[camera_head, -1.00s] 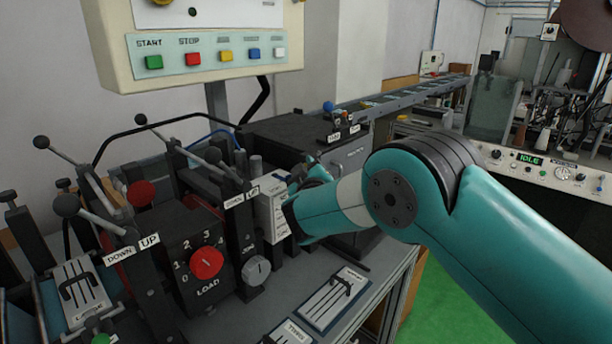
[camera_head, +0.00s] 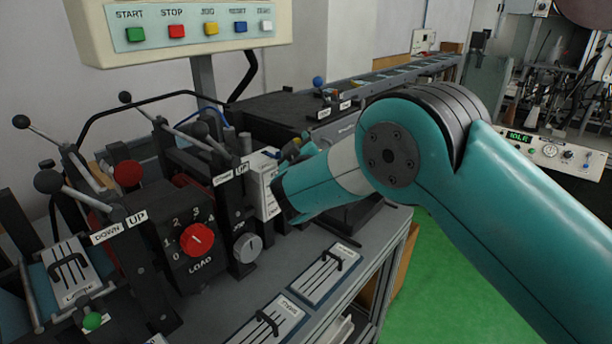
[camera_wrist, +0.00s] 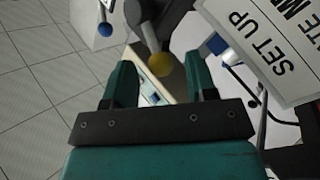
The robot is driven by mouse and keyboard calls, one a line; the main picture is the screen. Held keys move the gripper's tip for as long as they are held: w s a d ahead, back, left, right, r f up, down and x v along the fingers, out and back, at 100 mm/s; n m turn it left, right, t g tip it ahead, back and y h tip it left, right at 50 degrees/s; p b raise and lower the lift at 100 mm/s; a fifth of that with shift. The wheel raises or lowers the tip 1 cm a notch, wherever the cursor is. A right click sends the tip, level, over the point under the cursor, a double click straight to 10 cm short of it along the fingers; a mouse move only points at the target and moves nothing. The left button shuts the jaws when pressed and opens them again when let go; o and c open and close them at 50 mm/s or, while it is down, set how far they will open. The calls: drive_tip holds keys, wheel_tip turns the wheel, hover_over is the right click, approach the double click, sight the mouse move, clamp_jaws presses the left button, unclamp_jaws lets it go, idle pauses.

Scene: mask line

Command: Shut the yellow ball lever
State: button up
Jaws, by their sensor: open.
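My gripper (camera_wrist: 163,80) is open, with one teal finger on each side of the ball. No contact with the ball is clear. In the head view my gripper (camera_head: 296,148) is small and partly hidden by my forearm, at the back of the machine bench beside a white labelled block (camera_head: 262,187). The yellow ball cannot be made out there.
A blue ball (camera_wrist: 105,29) on another lever is left of the yellow one. A SET UP sign (camera_wrist: 265,50) is close on the right. In the head view, black-ball levers and a red LOAD knob (camera_head: 197,239) crowd the left. Green floor (camera_head: 440,270) is clear at right.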

drive_tip(key=b+v, duration=0.7)
drive_tip(key=v, duration=0.8)
drive_tip(key=shift+s, duration=0.15)
